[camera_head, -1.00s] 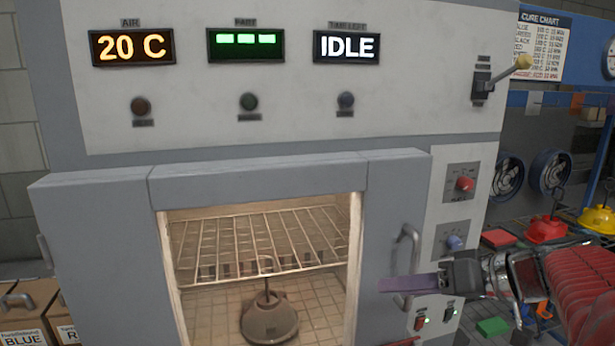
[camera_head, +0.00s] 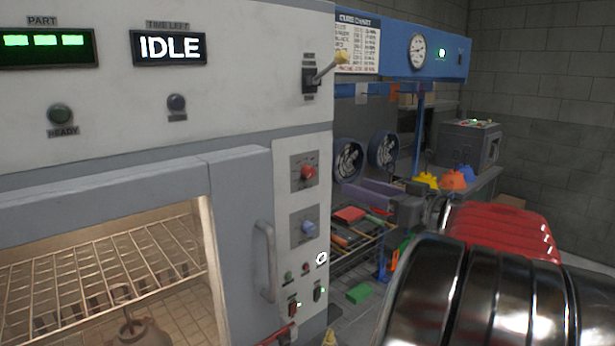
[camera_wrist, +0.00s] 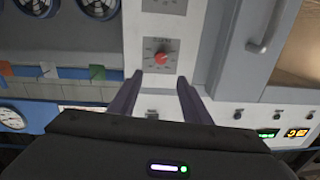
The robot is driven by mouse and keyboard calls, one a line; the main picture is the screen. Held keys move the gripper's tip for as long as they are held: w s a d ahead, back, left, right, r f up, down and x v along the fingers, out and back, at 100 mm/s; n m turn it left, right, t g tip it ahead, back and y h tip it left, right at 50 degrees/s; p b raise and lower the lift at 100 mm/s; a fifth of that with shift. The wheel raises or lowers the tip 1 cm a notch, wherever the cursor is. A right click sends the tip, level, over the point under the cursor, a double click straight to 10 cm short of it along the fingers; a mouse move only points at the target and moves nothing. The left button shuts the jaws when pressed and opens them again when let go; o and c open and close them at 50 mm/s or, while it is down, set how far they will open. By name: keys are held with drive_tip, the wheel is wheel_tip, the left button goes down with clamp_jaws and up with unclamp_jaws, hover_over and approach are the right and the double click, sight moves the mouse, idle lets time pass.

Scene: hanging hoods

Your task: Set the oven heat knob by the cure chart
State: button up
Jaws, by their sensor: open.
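The oven (camera_head: 240,165) has a red knob (camera_head: 308,172) on its right panel and a blue knob (camera_head: 309,228) below it. Their labels are too small to read, so I cannot tell which is heat. The cure chart (camera_head: 357,42) hangs behind to the right; its title reads, but its rows are blurred. My gripper (camera_head: 368,190) is open and empty, right of the panel. In the upside-down wrist view, my gripper (camera_wrist: 160,80) has its fingers apart, with the red knob (camera_wrist: 162,58) between and beyond the tips, not touched.
A yellow-tipped lever (camera_head: 330,68) juts out above the knobs. The oven door handle (camera_head: 265,262) stands out left of them. The time display (camera_head: 169,47) reads IDLE. A rack (camera_head: 350,250) and coloured hoods (camera_head: 453,178) are to the right.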

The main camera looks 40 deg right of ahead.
sight(311, 173)
drive_tip(key=shift+w, duration=0.1)
drive_tip(key=w, duration=0.9)
drive_tip(key=w+a, duration=0.1)
drive_tip(key=w, duration=0.3)
drive_tip(key=shift+w+a, duration=0.1)
drive_tip(key=shift+w, duration=0.25)
drive_tip(key=shift+c, duration=0.2)
drive_tip(key=c, duration=0.9)
drive_tip(key=shift+a, duration=0.2)
drive_tip(key=shift+c, duration=0.5)
drive_tip(key=shift+d, duration=0.15)
